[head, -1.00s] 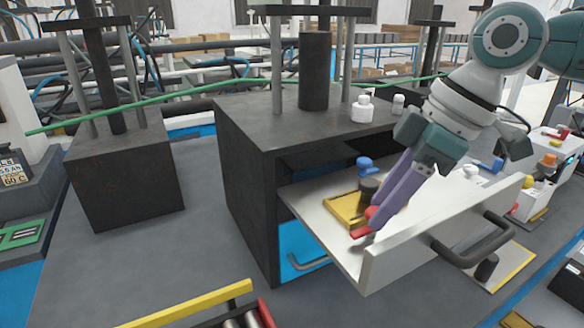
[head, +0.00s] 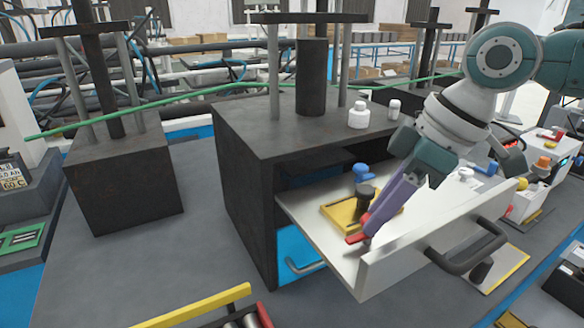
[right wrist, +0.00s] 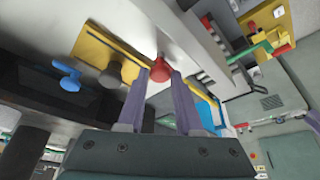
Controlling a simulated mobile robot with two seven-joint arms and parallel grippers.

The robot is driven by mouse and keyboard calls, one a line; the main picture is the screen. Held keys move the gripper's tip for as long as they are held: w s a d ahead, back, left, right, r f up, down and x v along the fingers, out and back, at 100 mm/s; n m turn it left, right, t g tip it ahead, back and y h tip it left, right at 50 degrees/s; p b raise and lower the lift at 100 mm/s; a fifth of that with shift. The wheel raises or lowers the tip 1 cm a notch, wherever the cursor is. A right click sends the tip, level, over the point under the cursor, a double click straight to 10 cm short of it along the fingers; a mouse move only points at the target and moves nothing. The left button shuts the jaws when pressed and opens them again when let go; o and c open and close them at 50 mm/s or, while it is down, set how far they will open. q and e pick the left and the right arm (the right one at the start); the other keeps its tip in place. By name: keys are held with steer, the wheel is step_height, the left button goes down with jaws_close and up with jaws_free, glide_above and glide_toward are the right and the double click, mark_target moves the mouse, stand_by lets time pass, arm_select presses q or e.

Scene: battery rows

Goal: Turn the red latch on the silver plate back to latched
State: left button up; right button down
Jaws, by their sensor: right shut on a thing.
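The red latch (head: 357,238) lies low inside the pulled-out pale drawer, near its front left corner, partly hidden by my fingers. In the right wrist view the red latch (right wrist: 158,76) shows as a rounded red knob between the two purple fingertips. My right gripper (head: 366,232) reaches down into the drawer and is shut on the latch. The fingers also show in the right wrist view (right wrist: 161,78). The pale grey surface (head: 318,212) around the latch may be the silver plate; I cannot tell. My left gripper is not in view.
A yellow frame (head: 337,219) with a dark knob (head: 366,193) stands close beside my fingers, with a blue knob (head: 361,172) behind. The drawer's front wall (head: 385,272) and dark handle (head: 468,256) are near my wrist. White bottles (head: 359,115) stand on the dark cabinet (head: 245,185).

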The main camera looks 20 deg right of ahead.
steer(key=m+h+p, duration=0.1)
steer(key=m+p, duration=0.1)
steer(key=p, duration=0.1)
steer(key=m+h+p, duration=0.1)
steer(key=m+p, duration=0.2)
steer(key=p, duration=0.1)
steer(key=a+m+t+p, duration=0.1)
steer(key=m+p, duration=0.1)
steer(key=p, duration=0.1)
steer(key=shift+s+r+m+h, duration=0.15)
steer(key=shift+r+m+h, duration=0.15)
steer(key=shift+m+h, duration=0.1)
steer(key=m+h+p, duration=0.1)
steer(key=m+p, duration=0.1)
steer(key=shift+f+m, duration=0.1)
steer(key=shift+m, duration=0.3)
steer(key=m+p, duration=0.1)
steer(key=m+h, duration=0.1)
steer(key=m, duration=0.1)
steer(key=shift+a+f+p, duration=0.15)
steer(key=shift+a+p, duration=0.05)
steer(key=shift+p, duration=0.15)
steer(key=shift+m+g+h, duration=0.5)
steer(key=shift+m+h, duration=0.1)
steer(key=shift+m, duration=1)
steer(key=shift+w, duration=0.2)
steer(key=c, duration=0.6)
jaws_free()
